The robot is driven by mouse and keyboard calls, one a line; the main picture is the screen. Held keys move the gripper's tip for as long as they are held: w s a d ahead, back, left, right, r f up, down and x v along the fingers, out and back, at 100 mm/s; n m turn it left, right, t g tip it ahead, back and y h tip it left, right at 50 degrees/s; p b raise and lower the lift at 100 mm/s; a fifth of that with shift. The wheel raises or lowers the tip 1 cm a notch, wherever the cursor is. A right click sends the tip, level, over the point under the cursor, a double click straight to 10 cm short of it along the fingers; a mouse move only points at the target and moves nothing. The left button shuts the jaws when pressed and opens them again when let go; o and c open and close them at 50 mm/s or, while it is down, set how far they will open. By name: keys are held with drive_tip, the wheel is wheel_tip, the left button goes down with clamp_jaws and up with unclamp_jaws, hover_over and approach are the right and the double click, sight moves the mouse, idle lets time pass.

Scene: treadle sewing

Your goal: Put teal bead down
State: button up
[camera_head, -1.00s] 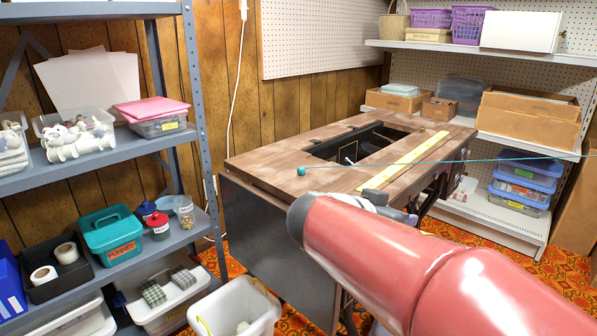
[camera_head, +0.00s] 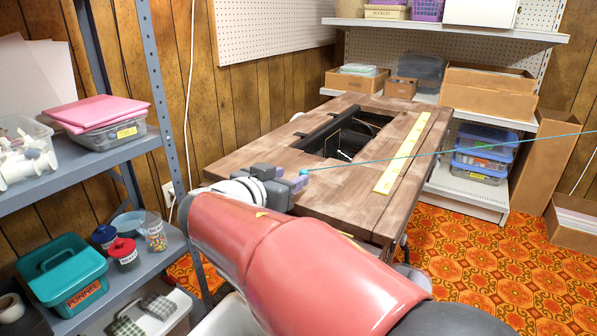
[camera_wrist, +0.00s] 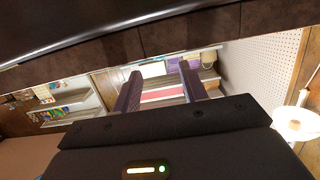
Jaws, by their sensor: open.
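The teal bead (camera_head: 304,172) shows as a small spot at the wooden sewing table (camera_head: 345,197), left of the table's opening. A thin teal line (camera_head: 430,151) runs from it off to the right. My gripper (camera_head: 300,180) is right beside the bead in the head view, and its fingertips partly cover it. I cannot tell whether they touch. In the wrist view my gripper (camera_wrist: 158,70) has its two fingers apart, with nothing seen between them. The bead is not visible in the wrist view.
A yellow ruler-like strip (camera_head: 404,152) lies along the table's right part. The opening (camera_head: 355,135) holds dark machine parts. Grey shelves (camera_head: 95,165) with containers stand at left, and white shelves (camera_head: 468,188) behind.

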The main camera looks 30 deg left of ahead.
sight(301, 173)
drive_tip(key=p+x, duration=0.1)
drive_tip(key=x, duration=0.4)
drive_tip(key=shift+w+f, duration=0.1)
drive_tip(key=shift+f, duration=0.15)
drive_tip(key=shift+c, duration=0.3)
clamp_jaws()
